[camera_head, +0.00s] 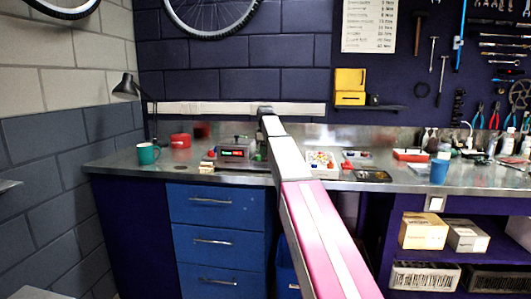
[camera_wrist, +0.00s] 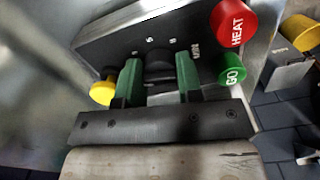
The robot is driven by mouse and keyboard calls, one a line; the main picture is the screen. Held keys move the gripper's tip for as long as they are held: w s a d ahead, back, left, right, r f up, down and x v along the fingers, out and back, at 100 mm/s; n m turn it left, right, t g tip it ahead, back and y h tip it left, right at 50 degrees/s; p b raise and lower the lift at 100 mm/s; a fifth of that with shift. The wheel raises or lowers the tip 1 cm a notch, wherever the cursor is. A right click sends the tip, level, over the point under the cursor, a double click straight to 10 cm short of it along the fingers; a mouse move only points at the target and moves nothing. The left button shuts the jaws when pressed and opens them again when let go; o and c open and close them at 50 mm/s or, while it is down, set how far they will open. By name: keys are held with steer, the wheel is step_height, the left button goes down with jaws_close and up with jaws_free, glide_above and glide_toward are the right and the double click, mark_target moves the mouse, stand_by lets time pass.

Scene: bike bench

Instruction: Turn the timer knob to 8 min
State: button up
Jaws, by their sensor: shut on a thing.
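The timer knob (camera_wrist: 159,62) is a dark round knob on a grey metal panel (camera_wrist: 110,45) in the wrist view. My gripper (camera_wrist: 160,78) has its two green fingers on either side of the knob and is shut on it. Small white marks and "MIN" stand on the panel beyond the knob; the knob's pointer cannot be made out. In the head view the timer box (camera_head: 236,148) with a red display sits on the bench, left of my arm. My gripper cannot be made out there.
A red HEAT button (camera_wrist: 234,24) and a green GO button (camera_wrist: 232,69) are close to the right finger. A yellow button (camera_wrist: 103,91) is by the left finger. A teal mug (camera_head: 147,153) and a lamp (camera_head: 127,87) stand left on the metal bench (camera_head: 118,163).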

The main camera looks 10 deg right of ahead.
steer(key=m, duration=1.2)
steer(key=shift+m, duration=0.4)
steer(key=m, duration=1.1)
steer(key=shift+m, duration=0.4)
steer(key=o, duration=0.6)
steer(key=shift+o, duration=0.2)
steer(key=shift+r, duration=0.1)
